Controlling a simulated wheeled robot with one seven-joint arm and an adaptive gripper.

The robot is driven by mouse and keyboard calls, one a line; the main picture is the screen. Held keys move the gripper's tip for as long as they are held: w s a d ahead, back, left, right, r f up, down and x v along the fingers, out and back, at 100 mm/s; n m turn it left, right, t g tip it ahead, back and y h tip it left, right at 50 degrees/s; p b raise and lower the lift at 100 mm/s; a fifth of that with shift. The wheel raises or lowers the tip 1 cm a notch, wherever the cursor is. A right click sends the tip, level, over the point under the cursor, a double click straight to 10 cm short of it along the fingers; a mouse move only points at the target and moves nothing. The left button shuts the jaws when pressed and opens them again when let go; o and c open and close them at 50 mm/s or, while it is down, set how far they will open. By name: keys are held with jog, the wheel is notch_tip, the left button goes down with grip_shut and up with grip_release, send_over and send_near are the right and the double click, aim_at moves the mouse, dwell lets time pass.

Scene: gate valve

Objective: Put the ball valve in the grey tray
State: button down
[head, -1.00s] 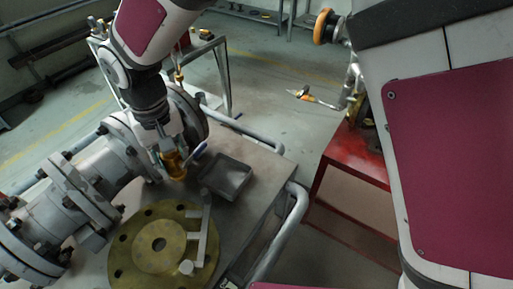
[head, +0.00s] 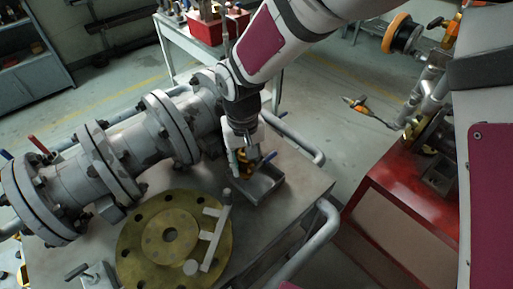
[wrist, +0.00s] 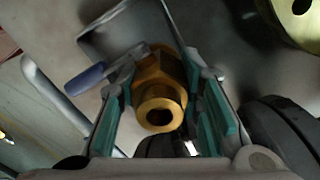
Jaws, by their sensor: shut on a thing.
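The ball valve (head: 244,168) is brass with a blue lever. My gripper (head: 245,162) is shut on it and holds it upright-looking at the left part of the grey tray. The grey tray (head: 271,190) is a small rectangular box on the metal table, partly hidden by the gripper and valve. In the wrist view the valve (wrist: 160,85) is between the teal finger pads of my gripper (wrist: 163,100), its blue lever pointing left. The tray (wrist: 100,22) shows behind it there. I cannot tell whether the valve touches the tray floor.
A large brass flange (head: 150,245) with a grey bar-like part (head: 213,240) on it lies left of the tray. A flanged grey pipe assembly (head: 120,160) runs along the back left. A red cabinet (head: 405,215) stands right, beyond a grey rail (head: 312,245).

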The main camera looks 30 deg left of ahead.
aim_at(245, 168)
jog(key=shift+f, duration=1.35)
jog(key=shift+f, duration=0.15)
jog(key=c, duration=1.1)
grip_release()
notch_tip(245, 168, up, 12)
jog(key=shift+r, duration=0.15)
